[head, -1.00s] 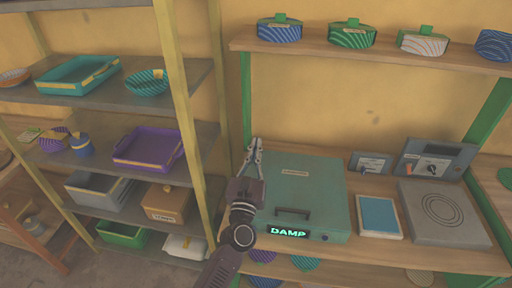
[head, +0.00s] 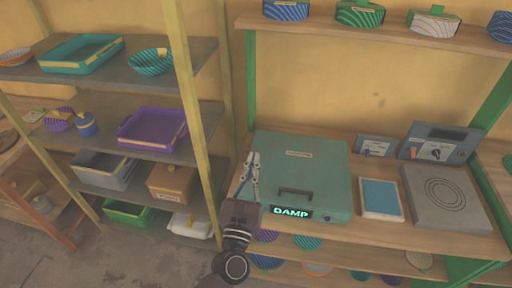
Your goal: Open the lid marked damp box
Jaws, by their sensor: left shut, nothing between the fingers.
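The damp box (head: 322,167) is a green-grey case on the bench, with a dark handle (head: 296,192) near its front edge and a lit "DAMP" label (head: 291,212) on its front. Its lid lies flat and closed. My left gripper (head: 254,156) is shut and empty, pointing up at the left side of the box. Its fingers overlap the box's left edge in the picture; I cannot tell whether they touch it. My right gripper is not in view.
Right of the box are a blue-topped pad (head: 381,199), a grey plate with rings (head: 444,195) and a control panel (head: 438,144). A shelf rack (head: 188,110) with trays and boxes stands at the left. A shelf (head: 385,34) with lidded bowls hangs above.

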